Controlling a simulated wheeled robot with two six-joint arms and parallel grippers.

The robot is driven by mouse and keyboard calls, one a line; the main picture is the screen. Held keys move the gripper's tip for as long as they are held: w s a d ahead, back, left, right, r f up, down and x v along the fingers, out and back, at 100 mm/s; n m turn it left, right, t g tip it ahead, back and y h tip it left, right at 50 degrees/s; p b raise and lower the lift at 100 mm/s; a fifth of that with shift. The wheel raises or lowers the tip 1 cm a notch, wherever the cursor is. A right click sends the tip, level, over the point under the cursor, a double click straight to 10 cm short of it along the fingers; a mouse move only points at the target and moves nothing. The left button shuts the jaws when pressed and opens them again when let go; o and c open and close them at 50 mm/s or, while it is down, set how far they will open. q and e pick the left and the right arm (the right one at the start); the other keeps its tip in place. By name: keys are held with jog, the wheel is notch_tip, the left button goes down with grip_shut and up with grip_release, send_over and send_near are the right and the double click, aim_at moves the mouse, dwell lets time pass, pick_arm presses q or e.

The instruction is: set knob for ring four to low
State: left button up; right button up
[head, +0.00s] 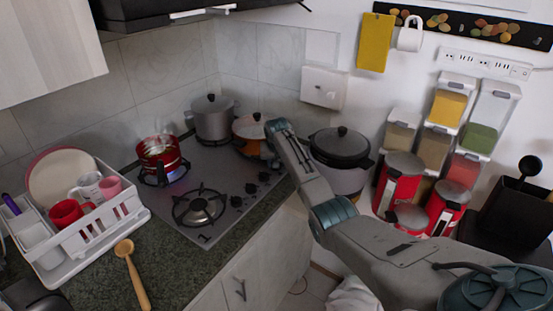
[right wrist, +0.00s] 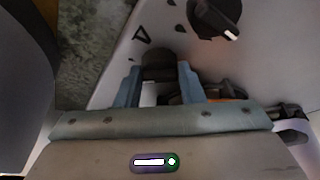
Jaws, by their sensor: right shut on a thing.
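The stove (head: 232,213) has a row of black knobs along its right side, with one knob (head: 239,201) at the near end. My right arm reaches over the far end of that row. In the right wrist view, my right gripper (right wrist: 160,88) has its two blue fingers on either side of a dark knob (right wrist: 158,65) and is shut on it. A neighbouring black knob (right wrist: 214,18) with a white mark stands apart at upper right. The held knob's setting and any ring labels cannot be read. My left gripper is not in view.
A red pot (head: 160,152) stands over a blue flame. A silver pot (head: 212,120) and an orange pot (head: 249,127) stand behind; the orange pot is close to my right arm. The front burner (head: 199,207) is bare. A dish rack (head: 88,232) and wooden spoon (head: 132,272) are left.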

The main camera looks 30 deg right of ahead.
jog(key=shift+w+m+h, duration=0.1)
jog(key=shift+m+h, duration=0.2)
jog(key=shift+m, duration=0.3)
jog(key=o, duration=1)
jog(key=shift+g, duration=0.3)
jog(key=b+v, duration=0.2)
jog(key=v, duration=0.8)
jog(key=shift+s+r, duration=0.2)
jog(key=shift+r, duration=0.15)
jog(key=shift+a, duration=0.1)
